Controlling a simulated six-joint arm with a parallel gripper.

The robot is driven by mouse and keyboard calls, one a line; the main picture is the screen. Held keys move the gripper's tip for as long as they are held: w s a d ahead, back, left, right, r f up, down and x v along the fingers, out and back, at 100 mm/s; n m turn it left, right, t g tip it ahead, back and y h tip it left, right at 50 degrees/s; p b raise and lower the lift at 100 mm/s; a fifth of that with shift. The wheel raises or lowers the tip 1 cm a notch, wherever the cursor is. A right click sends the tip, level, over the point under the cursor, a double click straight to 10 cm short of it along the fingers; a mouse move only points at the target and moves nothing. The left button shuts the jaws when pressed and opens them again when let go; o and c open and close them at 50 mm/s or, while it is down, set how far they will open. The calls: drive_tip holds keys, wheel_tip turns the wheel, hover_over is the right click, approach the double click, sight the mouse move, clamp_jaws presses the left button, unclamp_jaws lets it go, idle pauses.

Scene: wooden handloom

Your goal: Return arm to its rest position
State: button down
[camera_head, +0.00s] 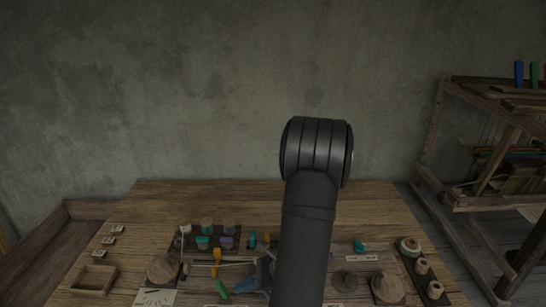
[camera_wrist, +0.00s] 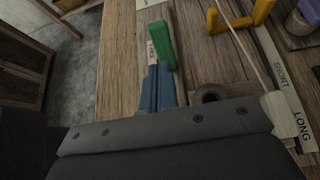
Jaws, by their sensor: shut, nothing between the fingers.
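My gripper's blue fingers (camera_wrist: 158,88) are shut with nothing between them in the wrist view. In the head view my gripper (camera_head: 242,286) is low over the front of the wooden table (camera_head: 160,205), partly hidden by my dark arm. A green piece (camera_wrist: 162,45) lies just past the fingertips, and it also shows in the head view (camera_head: 222,288). I cannot tell whether the fingers touch it. My arm rises in front of the middle of the table.
A dark tray (camera_head: 187,232) holds several spools. A small wooden box (camera_head: 94,280) stands at the left, and a rack of spools (camera_head: 421,267) at the right. A yellow piece (camera_head: 217,262) lies near my gripper. The loom (camera_head: 440,130) stands right. The table's back strip is clear.

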drive_tip(key=shift+w+d+t+y, duration=0.15)
drive_tip(key=shift+d+t+y, duration=0.15)
drive_tip(key=shift+d+y, duration=0.1)
